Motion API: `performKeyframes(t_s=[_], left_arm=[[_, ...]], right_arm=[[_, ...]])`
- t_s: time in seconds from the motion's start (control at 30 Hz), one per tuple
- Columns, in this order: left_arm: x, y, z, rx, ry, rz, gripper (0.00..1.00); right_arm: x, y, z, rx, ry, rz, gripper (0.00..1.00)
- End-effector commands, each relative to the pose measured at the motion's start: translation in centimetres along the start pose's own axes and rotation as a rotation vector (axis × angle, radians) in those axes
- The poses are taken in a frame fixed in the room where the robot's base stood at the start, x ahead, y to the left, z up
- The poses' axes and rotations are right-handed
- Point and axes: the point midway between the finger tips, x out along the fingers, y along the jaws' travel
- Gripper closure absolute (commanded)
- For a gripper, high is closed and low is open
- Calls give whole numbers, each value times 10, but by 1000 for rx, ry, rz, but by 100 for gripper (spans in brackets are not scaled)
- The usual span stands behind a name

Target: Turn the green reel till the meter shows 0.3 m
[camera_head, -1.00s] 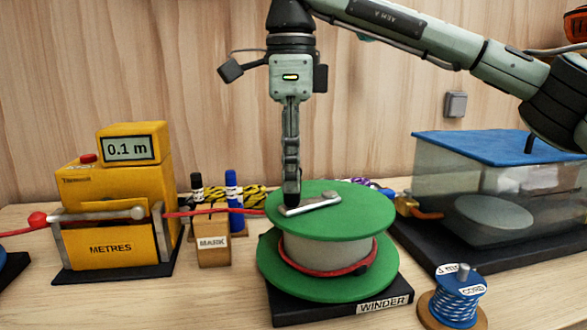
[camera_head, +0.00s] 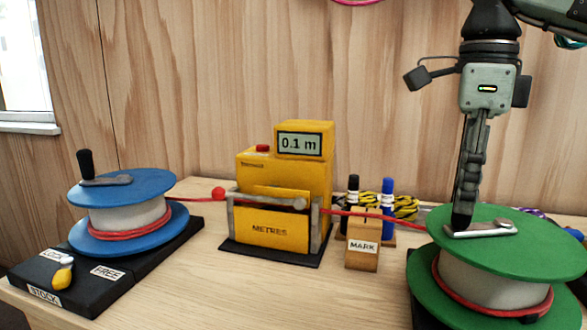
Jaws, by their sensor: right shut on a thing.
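The green reel (camera_head: 505,242) stands at the right on its dark winder base, with red cord wound round its pale core. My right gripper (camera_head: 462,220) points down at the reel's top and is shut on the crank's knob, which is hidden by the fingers. The metal crank arm (camera_head: 490,229) lies on the top disc, running right from the fingertips. The yellow meter (camera_head: 284,195) stands in the middle, and its display (camera_head: 299,143) reads 0.1 m. The red cord (camera_head: 375,217) runs from the meter to the green reel. My left gripper is not in view.
A blue stock reel (camera_head: 122,187) stands at the left on a black base with a yellow-handled lever (camera_head: 62,275) and LOCK and FREE labels. A wooden MARK block (camera_head: 362,250) and black and blue markers (camera_head: 388,200) stand between meter and green reel.

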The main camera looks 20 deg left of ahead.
Motion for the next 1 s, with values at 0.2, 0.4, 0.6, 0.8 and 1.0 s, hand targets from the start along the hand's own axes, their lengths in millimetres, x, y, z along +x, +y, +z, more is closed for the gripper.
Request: performKeyframes(t_s=[0.2,0.4,0.6,0.8,1.0], left_arm=[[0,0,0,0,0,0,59],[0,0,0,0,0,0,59],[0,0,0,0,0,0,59],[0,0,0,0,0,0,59],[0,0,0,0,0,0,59]], right_arm=[[0,0,0,1,0,0,100],[0,0,0,1,0,0,100],[0,0,0,1,0,0,100],[0,-1,0,1,0,0,100],[0,-9,4,1,0,0,100]])
